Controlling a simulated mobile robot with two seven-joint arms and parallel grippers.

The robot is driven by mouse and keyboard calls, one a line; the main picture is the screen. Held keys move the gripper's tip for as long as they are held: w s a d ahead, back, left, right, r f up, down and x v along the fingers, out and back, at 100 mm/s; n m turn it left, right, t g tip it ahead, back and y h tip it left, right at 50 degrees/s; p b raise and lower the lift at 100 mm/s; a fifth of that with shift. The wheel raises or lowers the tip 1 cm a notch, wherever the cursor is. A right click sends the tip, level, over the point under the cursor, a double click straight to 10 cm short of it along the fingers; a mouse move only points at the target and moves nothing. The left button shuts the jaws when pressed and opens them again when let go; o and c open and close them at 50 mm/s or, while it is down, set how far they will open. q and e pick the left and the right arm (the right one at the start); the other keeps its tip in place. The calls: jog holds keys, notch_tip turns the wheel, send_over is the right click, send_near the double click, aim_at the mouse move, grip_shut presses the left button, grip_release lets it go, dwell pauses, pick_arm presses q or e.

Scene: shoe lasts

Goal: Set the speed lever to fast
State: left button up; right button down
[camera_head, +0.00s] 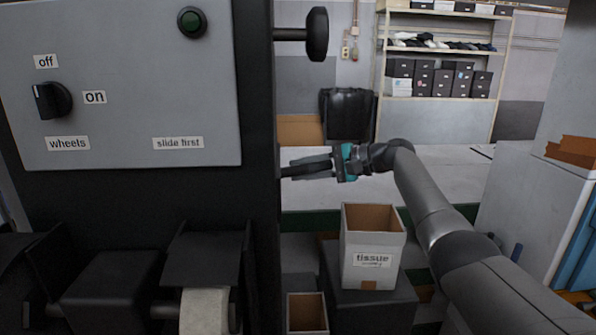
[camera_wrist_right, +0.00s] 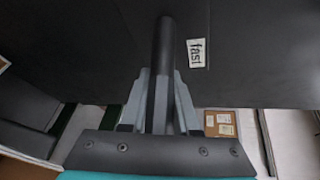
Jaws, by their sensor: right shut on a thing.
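The speed lever is a dark round bar (camera_wrist_right: 163,50) that stands out from the black side of the machine in the right wrist view. Its dark stub (camera_head: 287,172) shows at the machine's right edge in the head view. My right gripper (camera_head: 308,167) is shut on the lever; its grey fingers (camera_wrist_right: 160,95) lie on both sides of the bar. A white label reading "fast" (camera_wrist_right: 198,54) is on the machine's side, just right of the lever in the wrist view, apart from it. My left gripper is not in view.
A black handwheel (camera_head: 316,34) juts out above my right gripper. An open tissue box (camera_head: 372,274) stands below my right arm.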

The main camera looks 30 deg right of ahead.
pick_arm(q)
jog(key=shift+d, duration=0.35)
pick_arm(e)
jog(key=shift+r, duration=0.1)
jog(key=c, duration=0.6)
grip_release()
jog(key=shift+w, duration=0.1)
jog(key=shift+c, duration=0.2)
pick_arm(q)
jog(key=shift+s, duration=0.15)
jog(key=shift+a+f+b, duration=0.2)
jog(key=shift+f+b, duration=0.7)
pick_arm(e)
jog(key=v, duration=1.5)
jog(key=shift+d, duration=0.15)
